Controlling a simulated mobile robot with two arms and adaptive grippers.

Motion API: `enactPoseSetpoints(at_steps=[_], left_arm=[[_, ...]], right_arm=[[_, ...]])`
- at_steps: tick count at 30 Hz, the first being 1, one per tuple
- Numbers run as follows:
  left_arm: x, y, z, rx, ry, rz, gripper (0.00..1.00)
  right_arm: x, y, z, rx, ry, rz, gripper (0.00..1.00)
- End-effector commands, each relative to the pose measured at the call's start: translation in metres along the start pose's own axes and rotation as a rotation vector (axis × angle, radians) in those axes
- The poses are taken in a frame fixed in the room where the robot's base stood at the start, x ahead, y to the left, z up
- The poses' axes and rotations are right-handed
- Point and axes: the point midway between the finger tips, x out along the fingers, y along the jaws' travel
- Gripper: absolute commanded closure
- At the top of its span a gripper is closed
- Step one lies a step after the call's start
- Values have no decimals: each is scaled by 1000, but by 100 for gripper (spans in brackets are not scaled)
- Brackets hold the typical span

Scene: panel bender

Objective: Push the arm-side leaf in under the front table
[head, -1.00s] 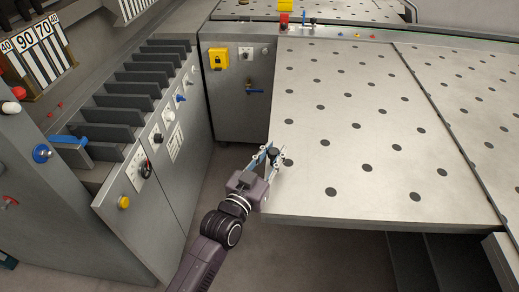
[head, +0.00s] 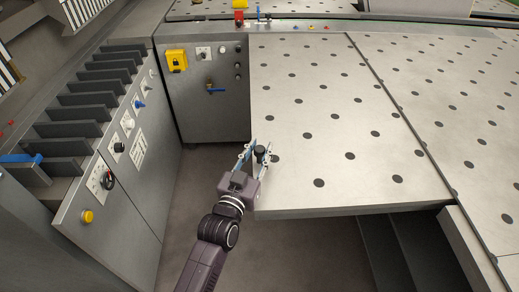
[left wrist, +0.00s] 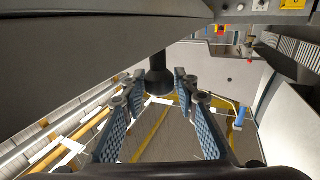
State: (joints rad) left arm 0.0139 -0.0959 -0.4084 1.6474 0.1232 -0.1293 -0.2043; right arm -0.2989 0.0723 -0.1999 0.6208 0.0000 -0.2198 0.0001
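The arm-side leaf (head: 305,110) is a pale perforated plate that sticks out at the left of the front table (head: 440,90). A dark seam runs between the two plates. A black knob (head: 260,152) stands at the leaf's left edge, near its front corner. My left gripper (head: 257,152) is at that edge with its fingers either side of the knob. In the left wrist view the knob (left wrist: 160,80) sits between the open fingers (left wrist: 160,95), with a narrow gap on each side. My right gripper is not in view.
A grey cabinet with a yellow lock box (head: 176,61) stands behind the left of the leaf. A slotted console with knobs and a yellow button (head: 87,216) stands at the left. Open floor (head: 205,165) lies between console and leaf. Dark supports (head: 395,250) show under the table.

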Motion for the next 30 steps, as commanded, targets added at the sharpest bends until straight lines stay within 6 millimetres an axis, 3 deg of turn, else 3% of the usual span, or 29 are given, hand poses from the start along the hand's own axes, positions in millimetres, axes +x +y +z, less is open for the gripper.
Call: enactPoseSetpoints(at_steps=[3, 14, 30], left_arm=[[0, 0, 0, 0, 0, 0, 59], [-7, 0, 1, 1, -1, 0, 59], [-105, 0, 1, 0, -2, 0, 59]], right_arm=[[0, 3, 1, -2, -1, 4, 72], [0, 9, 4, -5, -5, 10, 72], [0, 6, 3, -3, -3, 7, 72]])
